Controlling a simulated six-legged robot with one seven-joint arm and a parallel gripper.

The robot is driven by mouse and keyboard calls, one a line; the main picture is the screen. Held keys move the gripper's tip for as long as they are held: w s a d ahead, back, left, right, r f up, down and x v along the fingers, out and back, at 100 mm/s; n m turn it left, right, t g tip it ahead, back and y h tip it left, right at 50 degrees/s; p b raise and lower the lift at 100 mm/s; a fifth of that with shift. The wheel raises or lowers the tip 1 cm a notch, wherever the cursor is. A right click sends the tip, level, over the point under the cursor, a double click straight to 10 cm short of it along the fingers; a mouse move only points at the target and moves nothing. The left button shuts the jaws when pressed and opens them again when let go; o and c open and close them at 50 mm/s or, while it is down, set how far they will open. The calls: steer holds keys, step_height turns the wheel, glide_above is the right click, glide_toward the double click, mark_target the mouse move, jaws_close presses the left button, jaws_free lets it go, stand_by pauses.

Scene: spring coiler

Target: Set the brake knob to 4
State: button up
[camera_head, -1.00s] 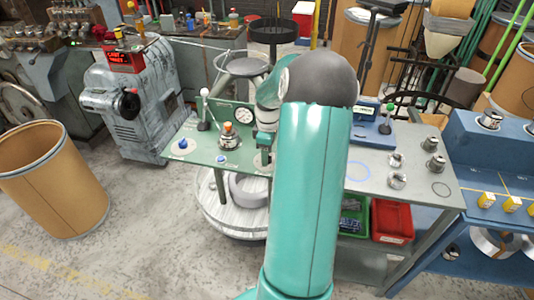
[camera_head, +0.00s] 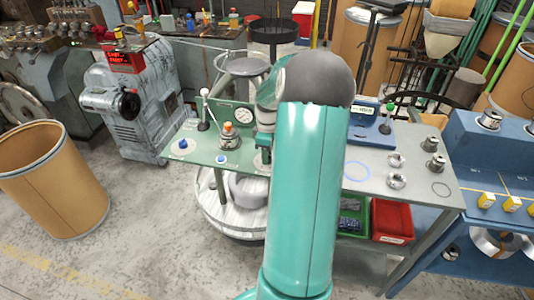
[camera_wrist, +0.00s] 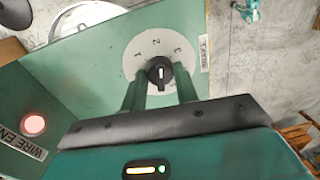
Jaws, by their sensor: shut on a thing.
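In the wrist view the brake knob (camera_wrist: 159,68) is black with a short white mark. It sits on a pale round dial (camera_wrist: 131,60) on a green panel. The white mark stands nearly upright in the picture, roughly toward the 2. My gripper (camera_wrist: 161,85) is shut on the knob, with one dark green finger on each side. In the head view my arm hides the knob and most of my gripper.
A red round button (camera_wrist: 34,124) lies left of the knob. Metal parts (camera_head: 397,181) lie on the bench to the right.

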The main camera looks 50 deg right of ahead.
steer(key=m, duration=0.4)
steer(key=shift+m, duration=0.3)
steer(key=m, duration=0.4)
steer(key=shift+s+m, duration=0.1)
steer(key=shift+m, duration=0.2)
steer(key=m, duration=0.5)
steer(key=shift+t, duration=0.3)
steer(key=m, duration=0.4)
steer(key=shift+m, duration=0.3)
steer(key=o, duration=1)
steer(key=shift+r, duration=0.1)
steer(key=r, duration=0.9)
steer(key=s+r, duration=0.1)
steer(key=r, duration=0.3)
steer(key=shift+r, duration=0.25)
